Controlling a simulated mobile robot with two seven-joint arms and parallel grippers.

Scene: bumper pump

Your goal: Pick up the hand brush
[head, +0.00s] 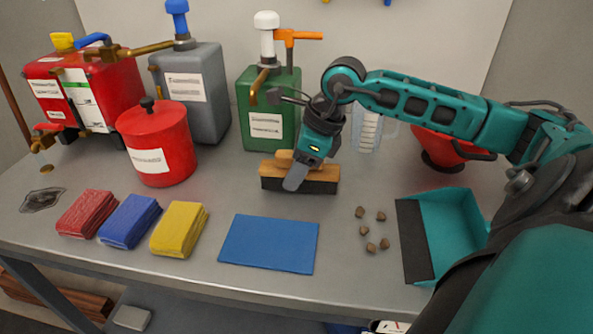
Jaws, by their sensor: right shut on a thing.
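The hand brush (322,181) has a wooden top and dark bristles. It is on the grey table in the middle, in front of the green canister, with its bristle side down. I cannot tell whether the bristles touch the table. My right gripper (297,172) reaches down from the right and is shut on the brush's wooden handle. The gripper hides part of the handle and the brush's front. My left gripper is not in view.
A blue mat (268,244) lies in front of the brush. Several brown lumps (371,246) and a teal dustpan (455,225) lie to the right. Red (86,213), blue (129,221) and yellow (179,229) cloths lie left. A green canister (285,100) stands behind, a red pot (157,135) left.

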